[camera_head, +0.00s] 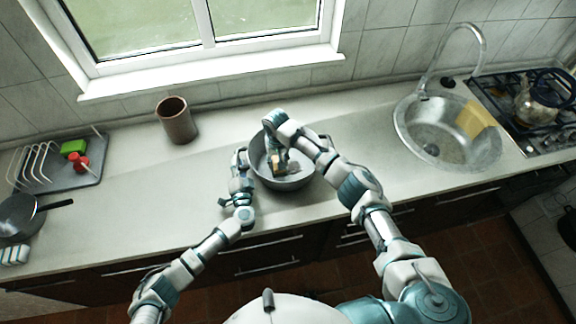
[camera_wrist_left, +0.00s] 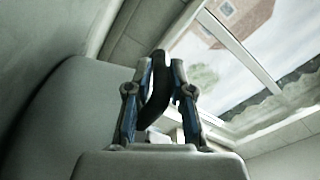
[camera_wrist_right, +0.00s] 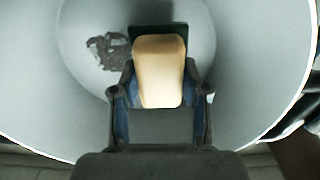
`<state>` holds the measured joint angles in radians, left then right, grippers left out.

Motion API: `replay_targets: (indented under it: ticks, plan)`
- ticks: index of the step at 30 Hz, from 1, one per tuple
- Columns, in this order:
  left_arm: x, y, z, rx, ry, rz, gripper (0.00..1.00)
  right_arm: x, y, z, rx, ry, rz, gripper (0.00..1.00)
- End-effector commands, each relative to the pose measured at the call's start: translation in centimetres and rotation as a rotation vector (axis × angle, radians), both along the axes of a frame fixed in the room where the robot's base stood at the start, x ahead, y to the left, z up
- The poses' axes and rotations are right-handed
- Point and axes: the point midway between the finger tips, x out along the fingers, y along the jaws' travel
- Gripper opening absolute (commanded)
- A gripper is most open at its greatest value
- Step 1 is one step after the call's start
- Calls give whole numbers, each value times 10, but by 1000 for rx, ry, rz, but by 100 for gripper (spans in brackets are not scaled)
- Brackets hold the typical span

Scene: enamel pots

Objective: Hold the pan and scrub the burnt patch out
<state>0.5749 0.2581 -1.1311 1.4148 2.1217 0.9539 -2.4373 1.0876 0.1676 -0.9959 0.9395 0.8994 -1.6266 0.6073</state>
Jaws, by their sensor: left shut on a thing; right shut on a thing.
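The grey pan (camera_head: 266,182) stands on the counter in front of the window. My left gripper (camera_head: 241,160) is at its left side, shut on its dark handle, which shows between the fingers in the left wrist view (camera_wrist_left: 158,92). My right gripper (camera_head: 278,158) reaches down inside the pan, shut on a tan scrubber block (camera_wrist_right: 160,72) with a dark face at its far end. In the right wrist view the dark brown, ragged burnt patch (camera_wrist_right: 113,50) lies on the pan floor, just left of the scrubber. Whether the scrubber touches the floor is unclear.
A brown cup (camera_head: 177,122) stands left of the pan. A dish rack (camera_head: 60,175) with green and red items and a dark frying pan (camera_head: 18,216) are at far left. The sink (camera_head: 425,150) with a yellow cloth (camera_head: 475,118) and a stove with a kettle (camera_head: 535,105) are at right.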

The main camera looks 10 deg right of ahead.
Motion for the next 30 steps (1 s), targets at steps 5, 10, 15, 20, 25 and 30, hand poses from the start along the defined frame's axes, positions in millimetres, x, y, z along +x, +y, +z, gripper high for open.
replay_targets:
  ticks: [5,10,15,20,25,30]
  plan:
    - [-1,-1,-1,-3,3,-2,0,0,0,1,0,0,0,17]
    - [-1,-1,-1,-3,3,-2,0,0,0,-1,0,0,0,17]
    - [-1,-1,-1,-3,3,-2,0,0,0,-5,0,0,-1,17]
    - [-1,-1,-1,-3,3,-2,0,0,0,-9,-1,0,-1,17]
    - [-1,-1,-1,-3,3,-2,0,0,0,-13,0,0,0,17]
    - [-1,-1,-1,-3,3,-2,0,0,0,-18,1,0,0,17]
